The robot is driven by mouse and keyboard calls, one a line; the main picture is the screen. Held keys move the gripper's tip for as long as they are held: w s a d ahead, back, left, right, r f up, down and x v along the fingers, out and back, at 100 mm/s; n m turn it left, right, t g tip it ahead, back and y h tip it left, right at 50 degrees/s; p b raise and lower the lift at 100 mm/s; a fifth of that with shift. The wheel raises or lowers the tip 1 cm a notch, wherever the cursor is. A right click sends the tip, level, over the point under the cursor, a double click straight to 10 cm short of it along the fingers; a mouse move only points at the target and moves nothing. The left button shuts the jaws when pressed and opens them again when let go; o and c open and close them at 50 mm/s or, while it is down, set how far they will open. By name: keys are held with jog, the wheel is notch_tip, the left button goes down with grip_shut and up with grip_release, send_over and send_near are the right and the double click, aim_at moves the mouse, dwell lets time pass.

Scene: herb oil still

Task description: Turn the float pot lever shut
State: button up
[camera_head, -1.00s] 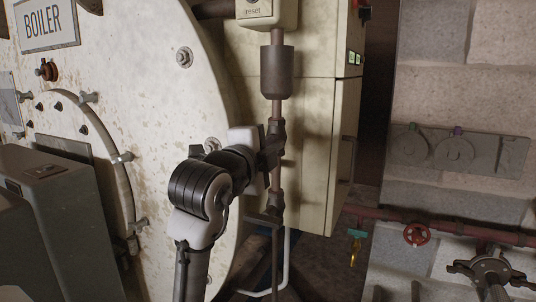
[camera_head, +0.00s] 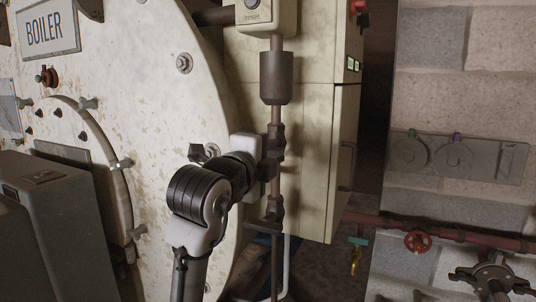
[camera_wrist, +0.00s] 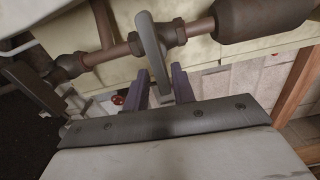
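The float pot is a brown-grey cylinder (camera_head: 276,78) on a vertical pipe in front of a cream cabinet. In the wrist view its body (camera_wrist: 258,15) is at the upper right. Beside it, a flat grey lever (camera_wrist: 151,42) stands out crosswise from a valve fitting on the pipe. My gripper (camera_wrist: 168,80) has its two purple-grey fingers either side of the lever's near end, with a slight gap showing on the right. Contact on the left finger is unclear. In the head view my gripper (camera_head: 266,168) is at the pipe below the pot, its fingers mostly hidden.
The large boiler front (camera_head: 150,110) is close on the left, with a grey box (camera_head: 45,235) before it. A second, lower dark lever (camera_head: 262,222) crosses the same pipe below my gripper. A red handwheel (camera_head: 418,241) and pipework run along the block wall at right.

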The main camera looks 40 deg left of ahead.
jog(key=shift+o, duration=0.5)
jog(key=b+v, duration=0.1)
jog(key=v, duration=1.3)
